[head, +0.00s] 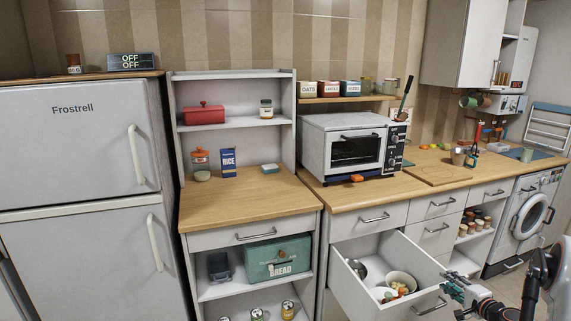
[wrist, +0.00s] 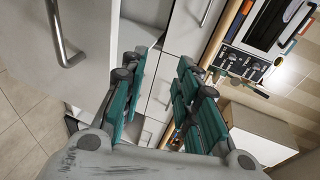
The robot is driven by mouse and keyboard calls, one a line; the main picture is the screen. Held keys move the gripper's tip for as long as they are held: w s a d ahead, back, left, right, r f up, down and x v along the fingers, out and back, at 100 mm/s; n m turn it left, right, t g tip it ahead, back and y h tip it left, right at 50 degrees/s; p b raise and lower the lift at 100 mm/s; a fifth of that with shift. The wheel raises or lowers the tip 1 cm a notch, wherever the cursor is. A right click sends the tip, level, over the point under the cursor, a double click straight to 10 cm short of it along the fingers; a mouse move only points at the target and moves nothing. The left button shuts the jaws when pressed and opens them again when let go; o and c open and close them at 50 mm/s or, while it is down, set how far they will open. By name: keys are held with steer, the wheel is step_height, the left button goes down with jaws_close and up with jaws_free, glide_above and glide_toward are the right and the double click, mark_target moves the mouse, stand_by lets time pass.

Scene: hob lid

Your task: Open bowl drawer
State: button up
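The bowl drawer (head: 375,290) is pulled out from the counter in the head view. Inside are a pale bowl (head: 401,280) with coloured pieces in and around it, and a dark metal bowl or ladle (head: 357,268). Its bar handle (head: 428,307) is on the drawer front. My gripper (head: 455,288) is just right of that handle, apart from it. In the wrist view my gripper (wrist: 163,62) has its teal fingers spread with nothing between them. A bar handle on a white front (wrist: 66,38), likely this drawer's, lies left of the fingers.
Closed drawers (head: 437,204) stand behind and right of the open drawer. A toaster oven (head: 352,148) sits on the wooden counter (head: 345,193) above. A fridge (head: 85,200) is at left, a washing machine (head: 530,215) at right. Tiled floor (wrist: 20,125) is clear.

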steer(key=w+a+r+n+g+y+p, duration=0.1)
steer(key=w+a+r, duration=0.2)
steer(key=a+r, duration=0.75)
steer(key=w+a+r+n+g, duration=0.1)
steer(key=w+a+r, duration=0.3)
steer(key=a+r, duration=0.65)
steer(key=s+a+r+g+p, duration=0.1)
steer(key=s+a+r, duration=0.3)
steer(key=a+r, duration=0.3)
steer(key=s+a+r+n, duration=0.1)
steer(key=s+a+r, duration=0.35)
steer(key=r, duration=0.35)
steer(key=s+a+r+g+p, duration=0.1)
steer(key=s+a+r, duration=0.2)
steer(key=a+r, duration=0.45)
steer(key=s+a+r+n, duration=0.25)
steer(key=s+a, duration=0.35)
steer(key=s, duration=0.5)
steer(key=s+d+f+n+g+h+b, duration=0.2)
steer(key=s+f+n, duration=0.9)
steer(key=s+f, duration=0.8)
steer(key=shift+d+f+g+b, duration=0.4)
steer(key=shift+d+g+b, duration=0.2)
steer(key=shift+g, duration=0.4)
